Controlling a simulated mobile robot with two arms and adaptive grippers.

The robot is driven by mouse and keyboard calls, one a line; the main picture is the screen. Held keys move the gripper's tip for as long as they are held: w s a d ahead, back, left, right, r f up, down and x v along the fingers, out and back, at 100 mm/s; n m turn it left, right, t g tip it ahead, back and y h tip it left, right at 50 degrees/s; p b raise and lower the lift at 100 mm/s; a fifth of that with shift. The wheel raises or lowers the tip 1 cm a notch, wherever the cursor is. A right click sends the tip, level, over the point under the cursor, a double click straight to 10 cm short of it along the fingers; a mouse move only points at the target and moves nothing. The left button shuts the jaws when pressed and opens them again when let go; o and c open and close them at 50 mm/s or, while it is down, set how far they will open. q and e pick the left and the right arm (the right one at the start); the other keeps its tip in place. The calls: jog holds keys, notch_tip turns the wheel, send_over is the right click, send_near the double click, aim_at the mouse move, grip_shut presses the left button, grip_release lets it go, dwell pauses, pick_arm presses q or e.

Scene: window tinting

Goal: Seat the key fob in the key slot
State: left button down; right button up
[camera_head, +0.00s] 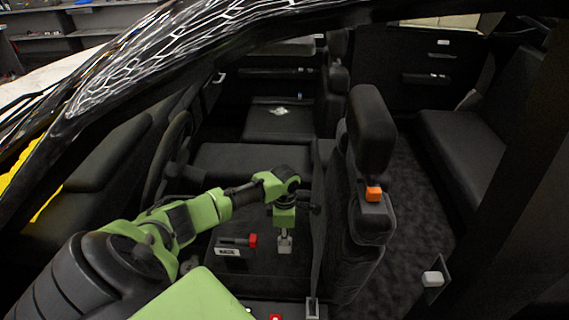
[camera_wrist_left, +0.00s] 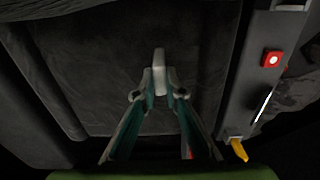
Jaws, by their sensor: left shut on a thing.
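My left gripper (camera_head: 285,229) hangs from the green arm, pointing down in the car's front area, left of the seat. It is shut on the pale grey key fob (camera_head: 285,244). In the left wrist view the fob (camera_wrist_left: 160,70) sticks out between the two teal-sided fingertips (camera_wrist_left: 160,92). The fob is over the dark floor, apart from the panel on the right. That panel has a red button with a white centre (camera_wrist_left: 271,58) and a thin bright line (camera_wrist_left: 263,105). I cannot tell which part is the key slot. My right gripper is not in view.
A black seat (camera_head: 350,215) with an orange piece (camera_head: 374,193) stands close to the right of the gripper. A red-ended lever (camera_head: 252,241) is on the left. The steering wheel (camera_head: 170,150) is further left. A yellow piece (camera_wrist_left: 239,150) sits by the panel.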

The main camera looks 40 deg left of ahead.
pick_arm(q)
jog(key=shift+f, duration=1.3)
jog(key=shift+s+d, duration=0.1)
jog(key=c, duration=2.1)
grip_release()
jog(key=shift+f, duration=0.15)
